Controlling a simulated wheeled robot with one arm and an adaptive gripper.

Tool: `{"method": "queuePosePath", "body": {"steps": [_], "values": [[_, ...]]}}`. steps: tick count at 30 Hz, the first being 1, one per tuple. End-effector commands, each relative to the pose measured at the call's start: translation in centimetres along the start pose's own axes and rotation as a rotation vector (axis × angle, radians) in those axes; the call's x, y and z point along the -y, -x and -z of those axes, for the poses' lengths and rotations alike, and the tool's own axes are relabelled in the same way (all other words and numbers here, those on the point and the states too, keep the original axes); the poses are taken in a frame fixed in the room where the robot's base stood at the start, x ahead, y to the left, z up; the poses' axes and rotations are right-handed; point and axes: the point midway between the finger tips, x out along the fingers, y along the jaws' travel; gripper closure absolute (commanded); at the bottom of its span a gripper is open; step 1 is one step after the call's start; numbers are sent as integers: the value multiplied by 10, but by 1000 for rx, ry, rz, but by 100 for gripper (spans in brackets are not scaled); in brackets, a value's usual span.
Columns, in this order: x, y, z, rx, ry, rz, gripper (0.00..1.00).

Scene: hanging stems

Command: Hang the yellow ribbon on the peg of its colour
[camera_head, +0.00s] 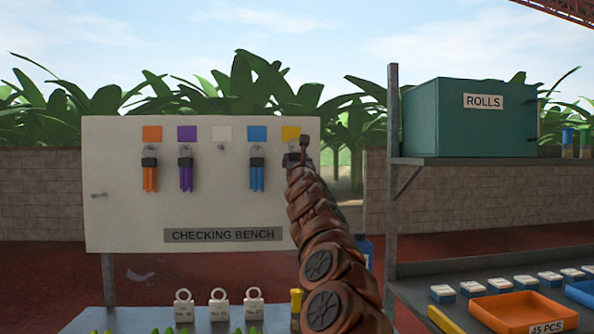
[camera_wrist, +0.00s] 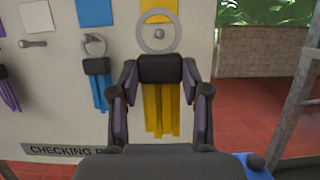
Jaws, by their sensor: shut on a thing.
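The yellow ribbon (camera_wrist: 160,108) hangs from a black clip with a grey ring (camera_wrist: 143,46) on top. My gripper (camera_wrist: 160,75) is shut on the black clip, one finger at each side, with the ribbon upright. The peg (camera_wrist: 159,34) under the yellow card (camera_wrist: 158,10) shows inside the ring's opening in the wrist view. I cannot tell whether the ring is around the peg or still in front of it. In the head view my gripper (camera_head: 298,157) is just below the yellow card (camera_head: 291,133), and my arm hides the ribbon.
The white board (camera_head: 130,215) holds orange (camera_head: 150,178), purple (camera_head: 186,177) and blue (camera_head: 257,177) ribbons on pegs under matching cards. The peg under the white card (camera_head: 222,133) is empty. A shelf with a teal box (camera_head: 460,125) stands at right.

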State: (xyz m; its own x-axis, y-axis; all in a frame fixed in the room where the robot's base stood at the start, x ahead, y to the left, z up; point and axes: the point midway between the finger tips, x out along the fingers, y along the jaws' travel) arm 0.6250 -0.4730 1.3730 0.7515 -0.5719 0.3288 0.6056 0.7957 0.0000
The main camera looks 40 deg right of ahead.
Motion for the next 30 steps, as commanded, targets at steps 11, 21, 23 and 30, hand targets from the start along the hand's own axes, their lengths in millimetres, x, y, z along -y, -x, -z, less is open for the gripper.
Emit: {"method": "queuePosePath", "body": {"steps": [11, 21, 23, 30], "values": [[0, -13, 3, 0, 0, 2, 74], [0, -28, 10, 0, 2, 1, 74], [0, -31, 11, 1, 1, 1, 74], [0, -41, 16, -1, 2, 1, 74]]}}
